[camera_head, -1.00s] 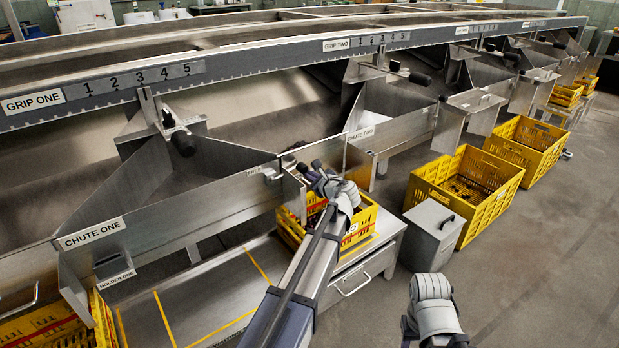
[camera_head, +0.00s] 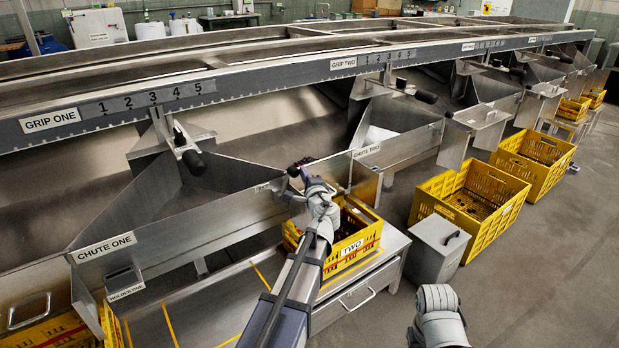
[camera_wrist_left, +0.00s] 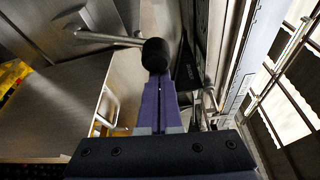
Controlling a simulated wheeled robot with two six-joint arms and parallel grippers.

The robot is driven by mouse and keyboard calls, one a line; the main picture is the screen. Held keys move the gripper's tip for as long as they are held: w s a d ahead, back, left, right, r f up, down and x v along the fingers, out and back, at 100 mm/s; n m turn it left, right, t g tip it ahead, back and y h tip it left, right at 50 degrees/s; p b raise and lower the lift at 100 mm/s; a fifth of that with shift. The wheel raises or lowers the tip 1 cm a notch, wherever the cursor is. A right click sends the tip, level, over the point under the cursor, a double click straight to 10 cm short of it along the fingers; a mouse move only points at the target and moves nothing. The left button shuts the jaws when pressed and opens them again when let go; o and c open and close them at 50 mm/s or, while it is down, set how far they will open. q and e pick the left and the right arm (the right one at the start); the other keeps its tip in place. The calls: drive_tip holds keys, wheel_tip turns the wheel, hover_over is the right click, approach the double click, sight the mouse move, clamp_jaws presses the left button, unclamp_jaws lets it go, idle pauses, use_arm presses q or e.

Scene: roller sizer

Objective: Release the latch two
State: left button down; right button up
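A latch handle, a metal rod with a black round knob (camera_wrist_left: 156,55), is at my left gripper's fingertips in the left wrist view. In the head view the left gripper (camera_head: 301,172) is at the chute wall left of the CHUTE TWO label (camera_head: 367,151), above a yellow crate marked TWO (camera_head: 352,247). Its purple fingers (camera_wrist_left: 160,98) look closed together, with the knob overlapping their tips. I cannot tell whether they grip the knob or only touch it. The rest of the latch is hidden behind the gripper in the head view. My right gripper is out of view.
The crate stands on a metal bench (camera_head: 225,300) with yellow lines. A grey lidded bin (camera_head: 432,252) and a large yellow crate (camera_head: 475,200) are to the right. Chute one's wall (camera_head: 190,232) runs along the left. Open floor lies at the right front.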

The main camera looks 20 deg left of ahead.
sight(290, 174)
use_arm(q)
drive_tip(key=shift+s+a+r+p, duration=0.25)
drive_tip(key=shift+s+a+r, duration=0.05)
drive_tip(key=shift+s, duration=0.2)
drive_tip(key=shift+s+a+r+p, duration=0.25)
drive_tip(key=shift+s+a+r, duration=0.05)
drive_tip(key=shift+s, duration=0.2)
drive_tip(key=shift+s+a+r, duration=0.2)
drive_tip(key=shift+s+a, duration=0.3)
drive_tip(key=shift+s, duration=0.35)
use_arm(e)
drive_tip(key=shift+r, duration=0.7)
use_arm(q)
drive_tip(key=shift+s+a+n, duration=0.1)
drive_tip(key=shift+s+n, duration=0.05)
drive_tip(key=shift+n, duration=0.15)
